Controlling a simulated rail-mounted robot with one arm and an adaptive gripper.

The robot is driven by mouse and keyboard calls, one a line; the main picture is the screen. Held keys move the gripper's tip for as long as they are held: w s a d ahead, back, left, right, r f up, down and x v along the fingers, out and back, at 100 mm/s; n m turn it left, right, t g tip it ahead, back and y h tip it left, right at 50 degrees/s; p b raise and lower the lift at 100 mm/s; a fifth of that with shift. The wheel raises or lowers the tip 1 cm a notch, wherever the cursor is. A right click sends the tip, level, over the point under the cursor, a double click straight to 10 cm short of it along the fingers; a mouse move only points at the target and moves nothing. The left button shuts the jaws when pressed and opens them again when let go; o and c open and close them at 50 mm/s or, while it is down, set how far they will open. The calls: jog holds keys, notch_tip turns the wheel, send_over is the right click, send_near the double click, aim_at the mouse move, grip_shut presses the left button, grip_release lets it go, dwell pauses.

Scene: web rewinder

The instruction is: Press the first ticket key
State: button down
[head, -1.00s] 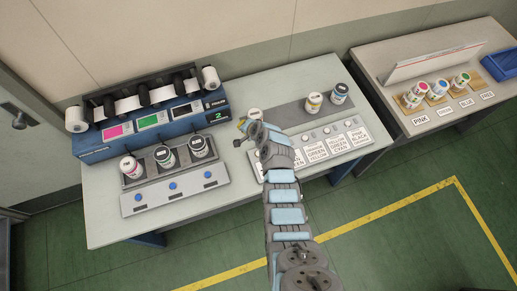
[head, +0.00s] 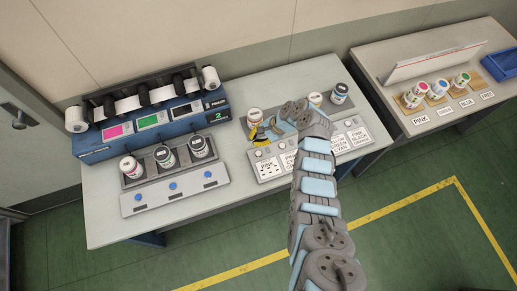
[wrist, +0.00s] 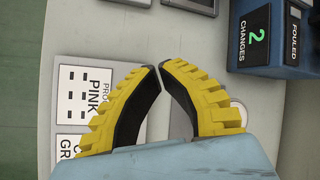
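The ticket panel (head: 262,177) is a grey sloped unit on the table with a row of small round keys above printed cards. The first ticket key (head: 258,153) is at its left end, above the PINK card (head: 269,168). That card also shows in the wrist view (wrist: 84,95). My gripper (head: 262,134) has yellow ribbed fingers and is over the panel's left part, just behind the first key. In the wrist view the fingertips (wrist: 159,66) meet with nothing between them. I cannot make out the first key in the wrist view, and my arm hides some other keys.
A canister (head: 255,115) stands close behind my gripper, with more canisters (head: 340,92) at the panel's right. To the left are a blue rewinder (head: 100,150) and a tray of canisters (head: 130,205). A second table (head: 405,120) stands at the right.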

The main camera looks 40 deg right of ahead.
jog(key=b, duration=0.7)
send_near(251, 153)
jog(key=shift+w+a+r+x, duration=0.1)
jog(key=shift+x, duration=0.8)
jog(key=shift+w+a+r+x, duration=0.1)
jog(key=shift+x, duration=0.75)
jog(key=shift+w+a+r+x, duration=0.1)
jog(key=shift+x, duration=0.8)
jog(key=shift+f+b, duration=0.4)
jog(key=shift+f+b, duration=0.3)
jog(key=shift+f, duration=0.05)
jog(key=shift+r, duration=0.15)
jog(key=shift+r+p, duration=0.65)
jog(key=shift+p, duration=0.2)
notch_tip(251, 153, up, 5)
jog(key=p, duration=0.5)
